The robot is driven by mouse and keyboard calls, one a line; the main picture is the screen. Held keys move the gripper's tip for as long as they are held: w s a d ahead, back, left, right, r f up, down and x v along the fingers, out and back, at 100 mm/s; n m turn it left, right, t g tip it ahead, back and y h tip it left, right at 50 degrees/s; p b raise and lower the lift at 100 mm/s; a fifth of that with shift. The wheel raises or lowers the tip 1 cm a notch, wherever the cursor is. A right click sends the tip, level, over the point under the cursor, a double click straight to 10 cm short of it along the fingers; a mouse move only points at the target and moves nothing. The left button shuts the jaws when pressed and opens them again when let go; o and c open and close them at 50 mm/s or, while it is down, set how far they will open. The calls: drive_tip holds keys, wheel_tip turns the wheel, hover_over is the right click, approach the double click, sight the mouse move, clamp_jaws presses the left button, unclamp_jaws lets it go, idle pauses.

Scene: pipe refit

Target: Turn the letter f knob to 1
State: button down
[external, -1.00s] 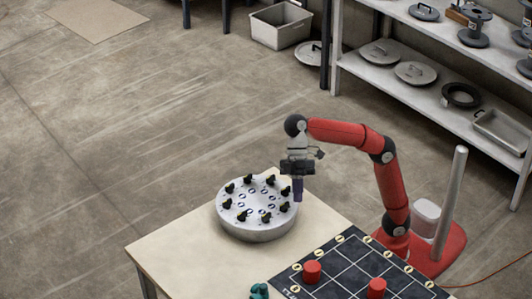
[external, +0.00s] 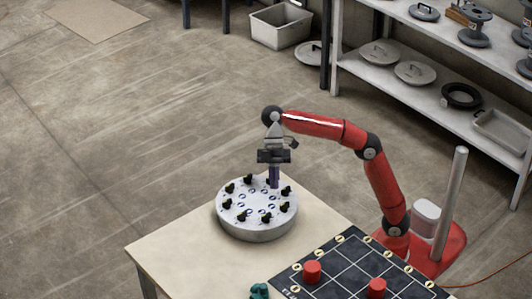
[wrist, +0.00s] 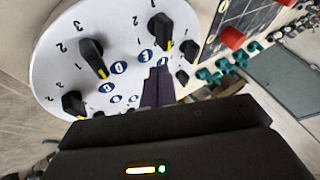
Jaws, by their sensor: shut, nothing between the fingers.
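A round pale dial unit (external: 258,232) sits on the table, with a ring of black knobs on its top. In the wrist view its white face (wrist: 60,40) shows black knobs with yellow pointer marks, such as one at upper left (wrist: 92,58) and one at upper right (wrist: 160,30). Numbers 1, 2 and 3 are printed outside the knobs, and blue oval letter labels (wrist: 146,56) inside them. The letters are too small to read surely, so I cannot tell which knob is f. My gripper (external: 274,185) is shut and empty, pointing down over the unit's far right part. Its purple fingers (wrist: 157,88) partly hide the face.
A dark grid board (external: 345,265) with red cylinders (external: 312,272) lies on the table's near right. A teal item (external: 259,291) lies at the near edge. The table left of the unit (external: 175,245) is clear. Metal shelves (external: 430,95) stand behind.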

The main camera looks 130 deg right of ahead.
sight(283, 194)
drive_tip(key=shift+x, duration=1.2)
drive_tip(key=a, duration=0.3)
drive_tip(key=shift+a, duration=0.15)
drive_tip(key=shift+a+b, duration=0.3)
drive_tip(key=shift+a, duration=0.1)
drive_tip(key=shift+a, duration=0.1)
